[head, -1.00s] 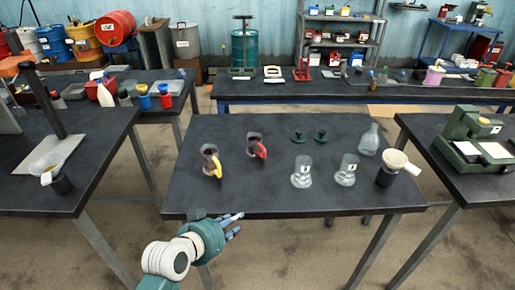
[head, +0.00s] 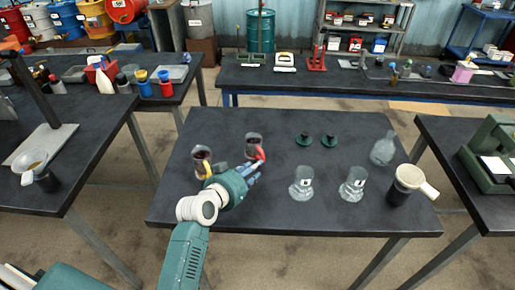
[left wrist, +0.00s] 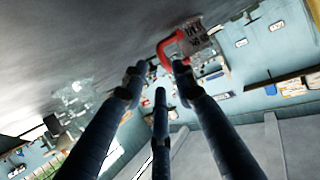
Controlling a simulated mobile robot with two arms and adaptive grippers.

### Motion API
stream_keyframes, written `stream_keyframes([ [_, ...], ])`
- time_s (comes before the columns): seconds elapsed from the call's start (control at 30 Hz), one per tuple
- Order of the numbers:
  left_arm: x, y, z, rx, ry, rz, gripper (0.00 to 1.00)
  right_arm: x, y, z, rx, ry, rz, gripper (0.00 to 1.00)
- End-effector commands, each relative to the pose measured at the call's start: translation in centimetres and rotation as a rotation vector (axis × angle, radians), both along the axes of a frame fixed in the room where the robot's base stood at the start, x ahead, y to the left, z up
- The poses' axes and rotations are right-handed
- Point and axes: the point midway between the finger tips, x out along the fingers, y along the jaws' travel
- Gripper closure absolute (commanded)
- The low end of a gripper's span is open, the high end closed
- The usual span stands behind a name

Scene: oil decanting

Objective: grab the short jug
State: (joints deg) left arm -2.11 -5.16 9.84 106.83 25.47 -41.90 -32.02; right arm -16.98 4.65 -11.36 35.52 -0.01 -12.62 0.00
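Two dark-filled glass jugs stand upright on the middle table: one with a yellow handle (head: 201,153) at the left, and one with a red handle (head: 253,141) to its right and a little farther back. I cannot tell for certain which is the short jug. My left gripper (head: 254,171) has its fingers by the red handle and partly overlaps the yellow-handled jug's side in the head view. In the left wrist view, the fingers (left wrist: 158,76) are spread and empty, with the red-handled jug (left wrist: 198,40) just beyond them. My right gripper is not in view.
On the same table are two green stoppers (head: 303,139), two glass beakers (head: 301,184), a clear flask (head: 383,150) and a dark pot with a cream funnel (head: 404,184). The table's front edge (head: 300,231) lies below. The front middle is clear.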

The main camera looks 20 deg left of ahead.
Motion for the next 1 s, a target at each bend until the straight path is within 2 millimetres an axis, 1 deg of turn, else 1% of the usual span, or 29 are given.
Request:
stream_keyframes([
  [0.03, 0.7, -0.1, -0.1, -0.001, 0.000, -0.001, 0.72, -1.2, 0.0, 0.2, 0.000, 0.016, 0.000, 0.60],
  [0.1, 1.3, -0.3, -0.5, -0.001, 0.000, 0.000, 0.72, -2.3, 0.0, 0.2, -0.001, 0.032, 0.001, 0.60],
  [0.2, 1.9, -0.4, -0.6, -0.001, 0.000, 0.000, 0.72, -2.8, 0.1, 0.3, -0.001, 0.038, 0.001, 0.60],
  [0.27, 2.3, -0.4, -0.8, -0.001, 0.001, -0.001, 0.72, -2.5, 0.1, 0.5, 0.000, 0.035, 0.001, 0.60],
  [0.43, 4.4, -0.8, -1.3, -0.002, 0.001, 0.000, 0.72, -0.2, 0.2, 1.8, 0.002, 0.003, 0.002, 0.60],
  [0.5, 5.3, -1.0, -1.9, -0.002, 0.001, -0.001, 0.72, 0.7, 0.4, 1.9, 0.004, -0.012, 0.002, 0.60],
  [0.57, 5.9, -1.1, -2.2, -0.002, 0.001, 0.000, 0.72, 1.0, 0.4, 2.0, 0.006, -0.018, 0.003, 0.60],
  [0.7, 6.5, -1.2, -2.6, 0.000, 0.002, 0.000, 0.72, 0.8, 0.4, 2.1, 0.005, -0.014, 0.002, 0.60],
  [0.9, 6.5, -1.2, -2.6, 0.001, 0.001, 0.000, 0.72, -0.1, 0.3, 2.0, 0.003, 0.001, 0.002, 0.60],
  [0.93, 6.5, -1.2, -2.6, 0.001, 0.001, 0.000, 0.76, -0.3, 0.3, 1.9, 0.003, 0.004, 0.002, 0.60],
  [1.0, 6.5, -1.2, -2.6, 0.001, 0.001, 0.000, 0.90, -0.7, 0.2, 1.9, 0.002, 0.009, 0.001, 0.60],
])
